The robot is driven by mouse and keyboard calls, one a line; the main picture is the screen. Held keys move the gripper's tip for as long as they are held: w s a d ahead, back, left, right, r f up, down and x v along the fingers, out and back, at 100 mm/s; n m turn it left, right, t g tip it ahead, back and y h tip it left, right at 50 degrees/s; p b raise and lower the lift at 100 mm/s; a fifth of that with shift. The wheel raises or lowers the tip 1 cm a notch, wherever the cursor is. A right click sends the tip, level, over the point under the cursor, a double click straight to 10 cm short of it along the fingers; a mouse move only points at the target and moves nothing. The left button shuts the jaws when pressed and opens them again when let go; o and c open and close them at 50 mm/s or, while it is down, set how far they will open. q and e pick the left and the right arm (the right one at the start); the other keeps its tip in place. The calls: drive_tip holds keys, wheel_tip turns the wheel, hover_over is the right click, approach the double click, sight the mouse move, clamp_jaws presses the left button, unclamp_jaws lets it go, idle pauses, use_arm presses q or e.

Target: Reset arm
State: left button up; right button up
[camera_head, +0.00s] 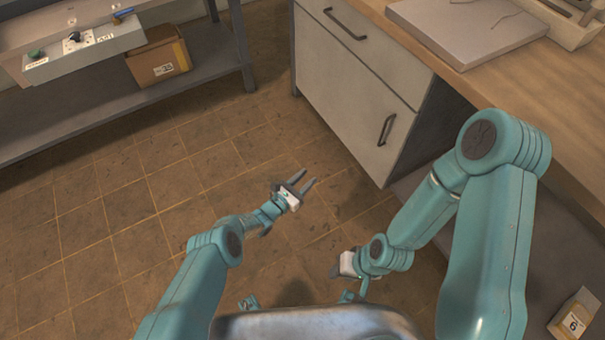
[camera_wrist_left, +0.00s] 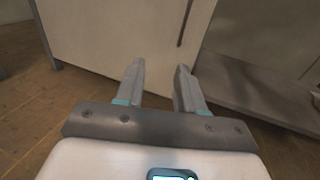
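My left gripper (camera_head: 300,182) reaches out over the tiled floor in the head view, in front of the white cabinet. Its two grey fingers stand apart with nothing between them. The left wrist view shows the same fingers (camera_wrist_left: 158,88) apart and empty. My right arm is bent on the right side of the head view. The white wrist of my right gripper (camera_head: 345,264) shows low in the middle, near my body. Its fingers are too small and partly hidden to judge.
A white cabinet (camera_head: 340,75) with dark handles stands under a wooden worktop (camera_head: 540,85), close to my right arm. A cardboard box (camera_head: 158,62) sits on the lower shelf of a grey bench at the left. The tiled floor (camera_head: 130,200) between is clear.

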use_arm(q)
drive_tip(key=shift+s+a, duration=0.45)
use_arm(e)
drive_tip(key=shift+r, duration=0.55)
